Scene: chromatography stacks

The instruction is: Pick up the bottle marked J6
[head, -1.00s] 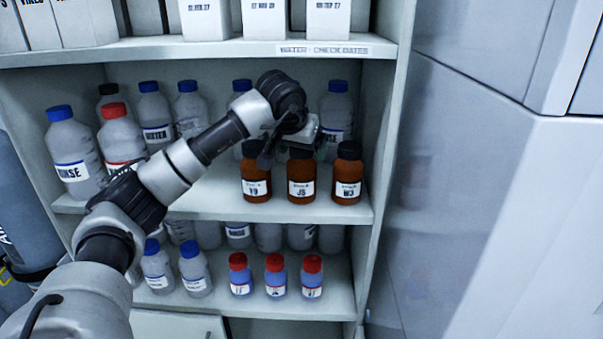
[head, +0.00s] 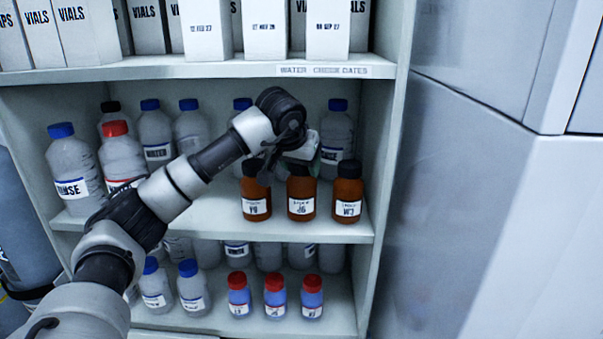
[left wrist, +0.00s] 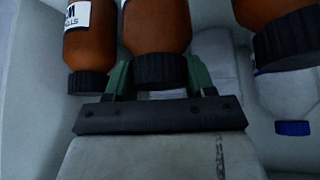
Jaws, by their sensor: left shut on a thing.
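Three amber bottles with black caps stand in a row at the front of the middle shelf. The middle bottle (head: 301,192) carries a white label that looks like J6, though the print is blurred. In the left wrist view the green fingers (left wrist: 160,74) are shut on either side of the middle bottle's black cap (left wrist: 160,72). The bottle stands upright at shelf level. My right gripper is out of view.
Amber bottles stand close on the left (head: 255,193) and right (head: 348,194). Clear bottles with blue caps (head: 336,135) stand behind. The upper shelf (head: 190,70) is overhead, and a side panel (head: 385,150) is to the right. Small red-capped bottles (head: 275,296) stand below.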

